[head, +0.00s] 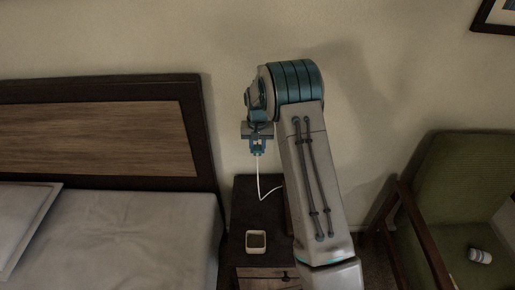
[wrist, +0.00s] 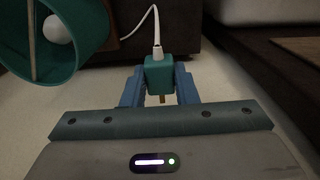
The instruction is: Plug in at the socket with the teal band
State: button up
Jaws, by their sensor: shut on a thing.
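My gripper (head: 257,146) is up in front of the wall, above the nightstand and right of the headboard. In the wrist view its two blue fingers (wrist: 160,72) are shut on a teal plug (wrist: 158,79). Brass-coloured prongs (wrist: 162,99) show at the plug's lower end in that view. A white cable (wrist: 156,30) leaves the plug's other end; in the head view the cable (head: 260,183) hangs down to the nightstand. No socket and no teal band on a socket can be made out in either view; my arm covers part of the wall.
The dark nightstand (head: 246,205) carries a small white square dish (head: 256,250). A bed with a wooden headboard (head: 90,130) is at left, a green armchair (head: 455,190) at right. A teal lampshade (wrist: 72,62) with a bulb is at the wrist view's upper left.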

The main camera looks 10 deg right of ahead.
jog(key=shift+w+d+p, duration=0.1)
jog(key=shift+w+d, duration=0.1)
jog(key=shift+w, duration=0.65)
jog(key=shift+w+d+p, duration=0.1)
jog(key=shift+w+d, duration=0.05)
jog(key=shift+w, duration=0.75)
jog(key=shift+w+d+p, duration=0.1)
jog(key=shift+w+d, duration=0.1)
jog(key=shift+w, duration=0.65)
jog(key=shift+w+b, duration=0.2)
jog(key=shift+b, duration=0.15)
jog(key=shift+w+d, duration=0.1)
jog(key=shift+w, duration=0.2)
jog(key=shift+w+d, duration=0.15)
jog(key=shift+w, duration=0.6)
jog(key=o, duration=1.1)
jog(key=shift+c, duration=0.2)
notch_tip(320, 180, up, 14)
jog(key=b, duration=0.1)
jog(key=shift+f, duration=0.1)
